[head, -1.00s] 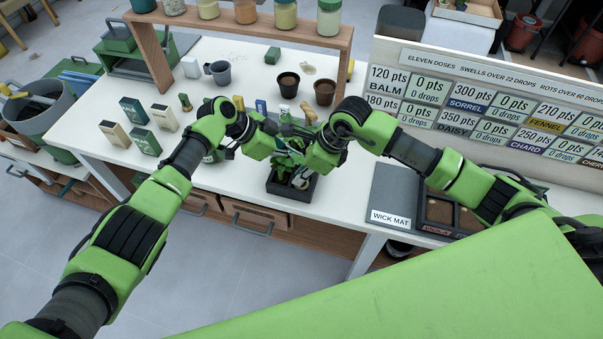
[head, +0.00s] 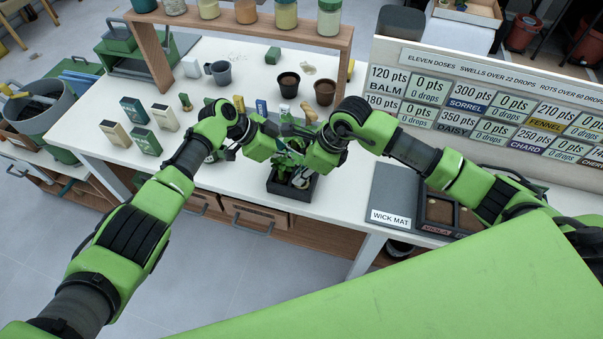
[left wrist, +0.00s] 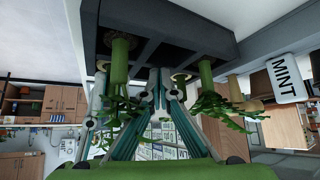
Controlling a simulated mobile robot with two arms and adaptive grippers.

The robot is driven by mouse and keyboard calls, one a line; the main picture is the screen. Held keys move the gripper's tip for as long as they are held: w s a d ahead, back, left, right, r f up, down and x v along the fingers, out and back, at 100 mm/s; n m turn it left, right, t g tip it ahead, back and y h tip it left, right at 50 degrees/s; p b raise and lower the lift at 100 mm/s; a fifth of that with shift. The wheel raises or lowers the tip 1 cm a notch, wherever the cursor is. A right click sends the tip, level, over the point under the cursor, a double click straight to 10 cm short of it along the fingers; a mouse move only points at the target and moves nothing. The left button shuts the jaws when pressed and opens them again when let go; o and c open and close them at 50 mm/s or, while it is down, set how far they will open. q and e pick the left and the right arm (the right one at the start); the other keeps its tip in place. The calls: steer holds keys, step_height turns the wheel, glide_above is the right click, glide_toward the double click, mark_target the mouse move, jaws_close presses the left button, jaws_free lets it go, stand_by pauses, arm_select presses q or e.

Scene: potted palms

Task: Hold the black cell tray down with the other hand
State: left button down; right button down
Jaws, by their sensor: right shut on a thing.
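The black cell tray (head: 291,193) stands at the front edge of the white bench, with green seedlings (head: 284,160) in it. My right gripper (head: 300,178) is over the right part of the tray, shut on what seems to be a seedling; its tips are partly hidden by leaves. My left gripper (head: 274,156) reaches in from the left to the tray's back side. In the left wrist view, the tray (left wrist: 215,38) is at the top, with leafy seedlings (left wrist: 118,62) around the left fingers (left wrist: 160,82). These fingers converge near the tray's edge; their contact and opening are unclear.
Seed packets (head: 145,140) are at left. The wick mat (head: 392,193) lies right of the tray. A wooden jar shelf (head: 250,30) spans the back.

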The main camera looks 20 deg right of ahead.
arm_select(q)
steer(key=shift+s+a+f, duration=0.15)
steer(key=shift+s+f, duration=0.05)
steer(key=shift+f, duration=0.15)
arm_select(e)
steer(key=shift+r, duration=0.1)
arm_select(q)
steer(key=shift+f, duration=0.1)
arm_select(e)
steer(key=shift+r, duration=0.65)
arm_select(q)
steer(key=shift+a, duration=0.1)
arm_select(e)
steer(key=shift+r, duration=2.65)
arm_select(q)
steer(key=shift+w+r, duration=0.15)
steer(key=shift+r, duration=1.25)
arm_select(e)
steer(key=shift+w, duration=0.1)
arm_select(q)
steer(key=shift+d+r, duration=0.2)
steer(key=shift+r, duration=1.7)
